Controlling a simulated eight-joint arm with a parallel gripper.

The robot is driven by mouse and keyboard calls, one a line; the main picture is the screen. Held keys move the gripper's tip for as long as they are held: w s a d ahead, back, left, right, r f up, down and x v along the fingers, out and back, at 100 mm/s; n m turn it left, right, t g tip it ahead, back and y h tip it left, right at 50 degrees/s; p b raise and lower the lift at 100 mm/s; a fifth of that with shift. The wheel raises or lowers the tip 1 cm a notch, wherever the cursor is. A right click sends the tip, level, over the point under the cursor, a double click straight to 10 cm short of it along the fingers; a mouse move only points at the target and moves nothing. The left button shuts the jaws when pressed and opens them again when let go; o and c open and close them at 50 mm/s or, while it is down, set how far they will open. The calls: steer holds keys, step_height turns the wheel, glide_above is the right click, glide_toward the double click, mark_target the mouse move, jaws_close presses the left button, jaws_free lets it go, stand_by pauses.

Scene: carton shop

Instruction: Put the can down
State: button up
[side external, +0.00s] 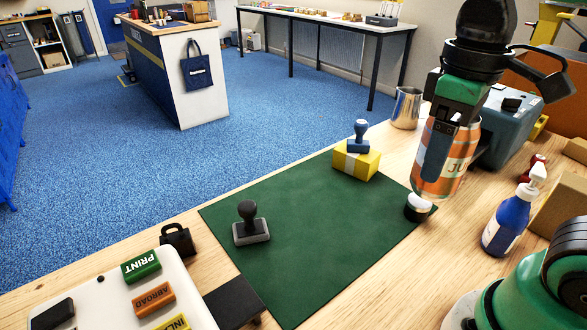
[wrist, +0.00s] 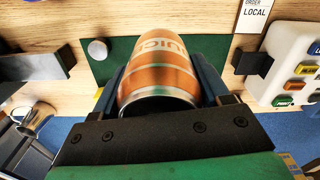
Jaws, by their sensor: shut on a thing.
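An orange and silver can (side external: 466,150) is gripped upright between the fingers of my gripper (side external: 438,172), at the right of the side external view. Its base appears to be above the table near the far right corner of the green mat (side external: 300,230); the exact gap is unclear. In the wrist view the can (wrist: 158,68) lies between the two dark blue fingers of my gripper (wrist: 163,88), with the mat (wrist: 208,47) beyond it. The near finger hides part of the can in the side view.
A white-topped black piece (side external: 418,206) stands close below the can. A blue stamp (side external: 359,136) sits on a yellow block (side external: 356,160). A black stamp (side external: 250,222) is on the mat. A blue pump bottle (side external: 508,222) and metal cup (side external: 406,107) are near. The mat's middle is clear.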

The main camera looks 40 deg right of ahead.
step_height(320, 180, down, 19)
steer(key=shift+r, duration=0.2)
stand_by(0.6)
steer(key=shift+f, duration=0.15)
steer(key=o, duration=1.2)
step_height(320, 180, up, 12)
steer(key=w+t, duration=0.2)
steer(key=w, duration=0.1)
steer(key=w+f+m+t, duration=0.1)
steer(key=w+t, duration=0.1)
steer(key=w, duration=0.1)
steer(key=w+d+t, duration=0.1)
steer(key=w+t, duration=0.2)
steer(key=shift+w+f+m, duration=0.3)
steer(key=shift+w+m, duration=0.05)
steer(key=shift+m, duration=0.05)
